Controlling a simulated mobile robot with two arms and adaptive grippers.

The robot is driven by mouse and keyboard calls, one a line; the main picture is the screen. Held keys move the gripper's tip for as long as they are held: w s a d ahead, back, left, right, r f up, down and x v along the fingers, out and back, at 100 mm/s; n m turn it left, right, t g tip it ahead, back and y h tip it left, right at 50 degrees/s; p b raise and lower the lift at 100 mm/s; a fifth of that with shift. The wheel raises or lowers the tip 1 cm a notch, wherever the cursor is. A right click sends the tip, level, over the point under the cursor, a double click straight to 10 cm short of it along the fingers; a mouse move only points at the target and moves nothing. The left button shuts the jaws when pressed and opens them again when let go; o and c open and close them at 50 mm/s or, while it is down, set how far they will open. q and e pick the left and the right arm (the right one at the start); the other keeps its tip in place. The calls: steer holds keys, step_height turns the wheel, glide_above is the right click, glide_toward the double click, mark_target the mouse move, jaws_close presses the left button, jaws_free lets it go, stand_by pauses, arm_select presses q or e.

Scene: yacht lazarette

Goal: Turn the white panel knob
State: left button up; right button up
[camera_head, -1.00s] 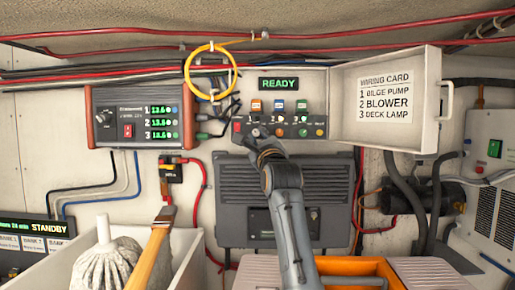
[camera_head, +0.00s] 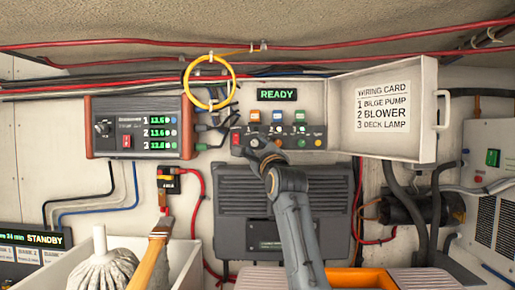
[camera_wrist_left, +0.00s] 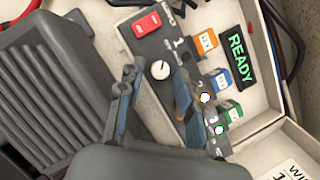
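The white panel knob (camera_wrist_left: 160,69) is round with a dark pointer mark. It sits on the dark switch panel (camera_head: 309,143), below the digit 1 and beside a red rocker switch (camera_wrist_left: 147,25). My left gripper (camera_wrist_left: 157,76) is open, its two fingers on either side of the knob in the left wrist view. I cannot tell whether the fingertips reach around it or stop short. In the head view my left gripper (camera_head: 256,146) covers the panel's left part and mostly hides the knob. My right gripper is in neither view.
A lit READY sign (camera_head: 277,95) is above orange, blue and green switches. An open white door with a wiring card (camera_head: 384,108) stands to the right. A yellow cable loop (camera_head: 187,90) hangs at upper left. A grey finned box (camera_head: 235,205) is below the panel.

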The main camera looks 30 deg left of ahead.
arm_select(q)
step_height(320, 180, up, 10)
stand_by(0.7)
